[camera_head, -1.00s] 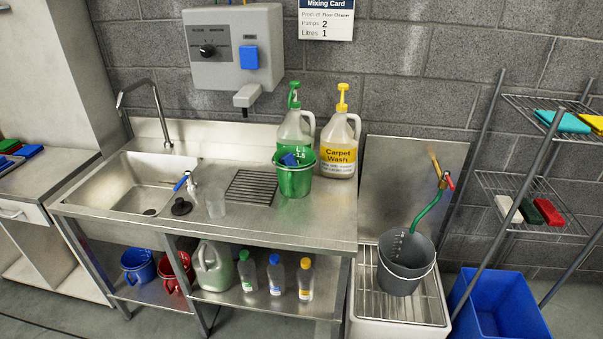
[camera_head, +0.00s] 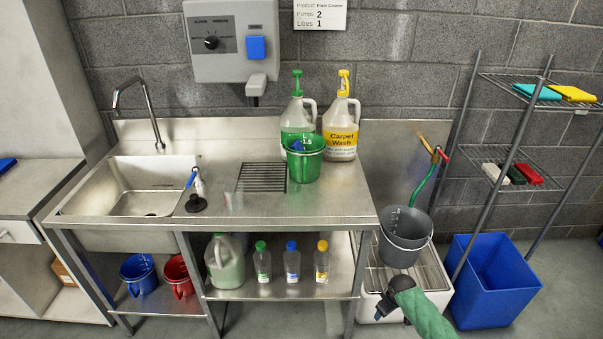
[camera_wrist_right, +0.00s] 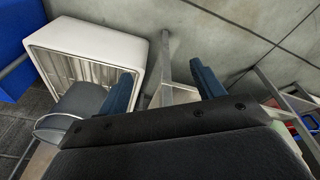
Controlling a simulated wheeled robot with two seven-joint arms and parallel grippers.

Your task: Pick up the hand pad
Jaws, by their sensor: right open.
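Several small pads lie on the lower shelf of the wire rack at the right of the head view: a white pad (camera_head: 493,173), a dark pad (camera_head: 512,174) and a red pad (camera_head: 528,174). I cannot tell from the picture which one is the hand pad. My right gripper (camera_head: 388,303), on a green-sleeved arm, is low in front of the white floor basin, well below and left of the pads. In the wrist view its blue fingers (camera_wrist_right: 163,88) are spread apart with nothing between them. My left gripper is out of view.
The wire rack (camera_head: 515,160) holds teal (camera_head: 537,92) and yellow (camera_head: 572,93) cloths on top. A blue bin (camera_head: 493,285) stands below it. A grey bucket (camera_head: 405,240) sits over the white basin (camera_head: 440,300). The steel counter (camera_head: 320,205) fills the middle.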

